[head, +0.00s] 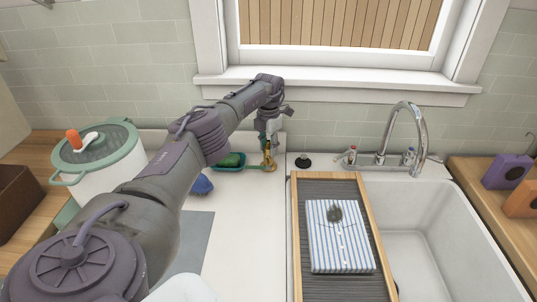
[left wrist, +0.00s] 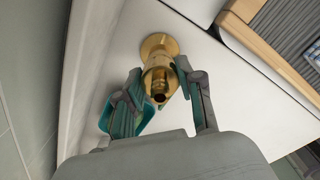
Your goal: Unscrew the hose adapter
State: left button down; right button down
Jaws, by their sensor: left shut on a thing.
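The brass hose adapter (left wrist: 158,84) shows in the left wrist view on a brass fitting with a round flange (left wrist: 158,45) at the white counter. My left gripper (left wrist: 161,76) has a finger on either side of the brass piece and is shut on it. In the head view the left gripper (head: 269,148) is at the back of the counter beside the wall, with a bit of brass (head: 268,164) showing below it. The exact join between adapter and fitting is hard to make out. My right gripper is in neither view.
A teal tray with a green sponge (head: 230,160) sits just left of the gripper. A blue item (head: 202,186) lies nearer. A wooden-framed drying rack (head: 299,245) with a striped towel (head: 340,238) stands right, beside the sink (head: 450,240) and chrome faucet (head: 410,125). A lidded pot (head: 105,170) stands left.

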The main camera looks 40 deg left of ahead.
aim_at(269, 141)
pick_arm(q)
jog(key=shift+r+p, duration=2.1)
jog(key=shift+r, duration=0.85)
jog(key=shift+d, duration=0.15)
jog(key=s+d+m+b, duration=0.2)
jog(key=s+d+m, duration=0.1)
jog(key=d+m, duration=1.55)
jog(key=s+d+m, duration=0.7)
jog(key=s+m, duration=0.1)
jog(key=s, duration=0.2)
jog(key=s+d+m+b, duration=0.1)
jog(key=s+d+m, duration=0.6)
jog(key=s, duration=0.4)
jog(key=shift+d+f+m+b, duration=0.2)
jog(key=shift+f+m+b, duration=0.1)
jog(key=shift+m, duration=0.55)
